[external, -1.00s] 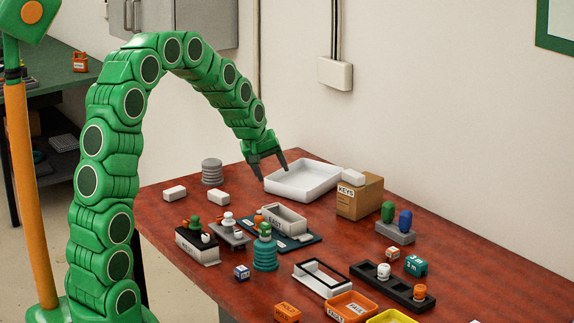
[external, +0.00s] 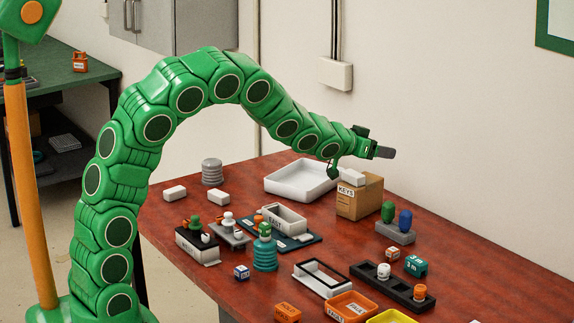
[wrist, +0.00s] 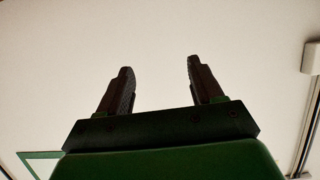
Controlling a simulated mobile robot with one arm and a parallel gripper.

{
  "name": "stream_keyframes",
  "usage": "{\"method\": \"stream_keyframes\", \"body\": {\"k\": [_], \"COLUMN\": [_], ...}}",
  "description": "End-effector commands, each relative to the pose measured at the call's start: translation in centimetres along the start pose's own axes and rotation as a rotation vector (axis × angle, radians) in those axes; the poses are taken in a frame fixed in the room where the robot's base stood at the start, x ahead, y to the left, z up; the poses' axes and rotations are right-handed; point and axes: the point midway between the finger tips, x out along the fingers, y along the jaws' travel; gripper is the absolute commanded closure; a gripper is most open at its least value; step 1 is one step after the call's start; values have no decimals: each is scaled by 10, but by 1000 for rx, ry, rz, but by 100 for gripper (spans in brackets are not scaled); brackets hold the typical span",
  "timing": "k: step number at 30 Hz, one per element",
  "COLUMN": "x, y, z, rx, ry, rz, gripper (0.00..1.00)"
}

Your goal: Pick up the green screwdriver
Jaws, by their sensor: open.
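I cannot make out a green screwdriver for certain in either current view. My gripper (external: 384,152) is raised above the cardboard box marked KEYS (external: 367,198) and points to the right, roughly level. In the wrist view my gripper (wrist: 160,70) is open and empty, with its two dark fingers apart against the bare wall. Small green pieces show on the table: a green knob (external: 388,211) beside a blue one on a grey block, and a green top (external: 265,229) on a teal ribbed stand.
The red-brown table (external: 330,235) holds a white tray (external: 290,190) at the back, a black rack (external: 395,290) and an orange tray (external: 352,307) at the front. A white wall with a wall box (external: 335,74) stands behind. The space over the table's right end is clear.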

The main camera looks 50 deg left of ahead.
Motion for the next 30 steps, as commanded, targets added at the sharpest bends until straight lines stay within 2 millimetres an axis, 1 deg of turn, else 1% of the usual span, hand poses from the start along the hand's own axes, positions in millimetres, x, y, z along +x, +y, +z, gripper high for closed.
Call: {"method": "stream_keyframes", "body": {"k": [1, 8, 12, 16, 18, 21, 26, 30], "x": [5, 25, 40, 51, 55, 58, 62, 72], "y": [-1, -2, -2, -1, -1, -1, -2, -2], "z": [15, 72, 114, 143, 153, 161, 164, 165], "rx": [0, -1, 0, -1, -2, -3, -3, -3], "ry": [-7, -10, -11, -7, -8, -5, -2, -4], "rz": [-2, -4, -4, -2, -3, -3, -4, -5], "gripper": [34, 34, 34, 34, 34, 34, 34, 34]}}
